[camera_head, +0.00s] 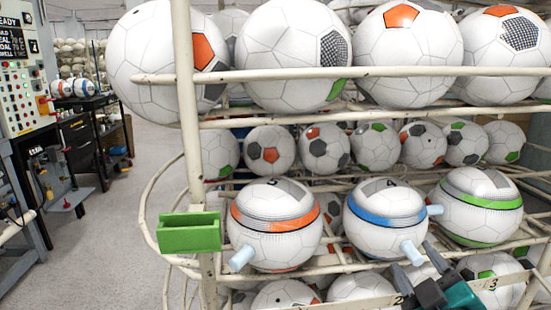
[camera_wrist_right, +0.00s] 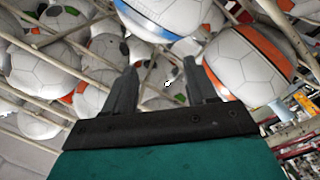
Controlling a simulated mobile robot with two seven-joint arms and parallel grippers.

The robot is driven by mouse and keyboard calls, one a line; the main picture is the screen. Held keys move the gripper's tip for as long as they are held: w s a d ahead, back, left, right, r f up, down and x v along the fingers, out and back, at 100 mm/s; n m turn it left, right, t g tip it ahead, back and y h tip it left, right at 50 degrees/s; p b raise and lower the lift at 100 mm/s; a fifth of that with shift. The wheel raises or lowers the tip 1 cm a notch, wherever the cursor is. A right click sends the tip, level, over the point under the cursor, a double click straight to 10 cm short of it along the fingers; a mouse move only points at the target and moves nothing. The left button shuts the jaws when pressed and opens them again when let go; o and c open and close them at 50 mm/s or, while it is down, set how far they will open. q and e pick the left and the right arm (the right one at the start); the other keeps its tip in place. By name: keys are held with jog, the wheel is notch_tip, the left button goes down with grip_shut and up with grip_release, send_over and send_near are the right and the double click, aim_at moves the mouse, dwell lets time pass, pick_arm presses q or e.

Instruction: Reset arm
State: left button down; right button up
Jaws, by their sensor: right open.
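My right gripper (camera_head: 414,262) is low at the right of the head view, in front of the rack and just below the blue-banded ball mould (camera_head: 384,215). In the right wrist view my right gripper (camera_wrist_right: 160,68) has its two dark fingers apart with nothing between them. The blue-banded mould (camera_wrist_right: 165,14) is beyond the fingertips there, and the orange-banded mould (camera_wrist_right: 245,62) is to the right. In the head view the orange-banded mould (camera_head: 273,228) and a green-banded mould (camera_head: 481,207) sit on the same shelf. My left gripper is not in view.
A white rack (camera_head: 187,90) holds many footballs on several levels, close around my right gripper. A green box (camera_head: 190,232) hangs on its left post. A control panel (camera_head: 22,90) and a black bench (camera_head: 85,135) stand at far left. The grey floor between is clear.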

jog(key=s+f+m+g, duration=0.1)
jog(key=s+f+g, duration=0.1)
jog(key=s+f, duration=0.1)
jog(key=s+f+m+g+h, duration=0.1)
jog(key=s+f+m+g, duration=0.1)
jog(key=f, duration=0.3)
jog(key=s+d+f+m+g+h, duration=0.1)
jog(key=s+f+m+g, duration=0.1)
jog(key=s+f+g, duration=0.1)
jog(key=shift+s+f+g, duration=0.3)
jog(key=shift+s+f, duration=0.15)
jog(key=shift+f, duration=0.4)
jog(key=s+a+f+m+g+y, duration=0.1)
jog(key=s+a+f+g, duration=0.1)
jog(key=s+f+g, duration=0.35)
jog(key=s+a+f+m+g+y, duration=0.1)
jog(key=s+a+f+g, duration=0.1)
jog(key=s, duration=0.7)
jog(key=w+a+f+t+y, duration=0.2)
jog(key=w+a+f+t, duration=0.1)
jog(key=w+f+t, duration=0.4)
jog(key=shift+w+f+n, duration=0.3)
jog(key=shift+w+f, duration=0.1)
jog(key=shift+f, duration=0.45)
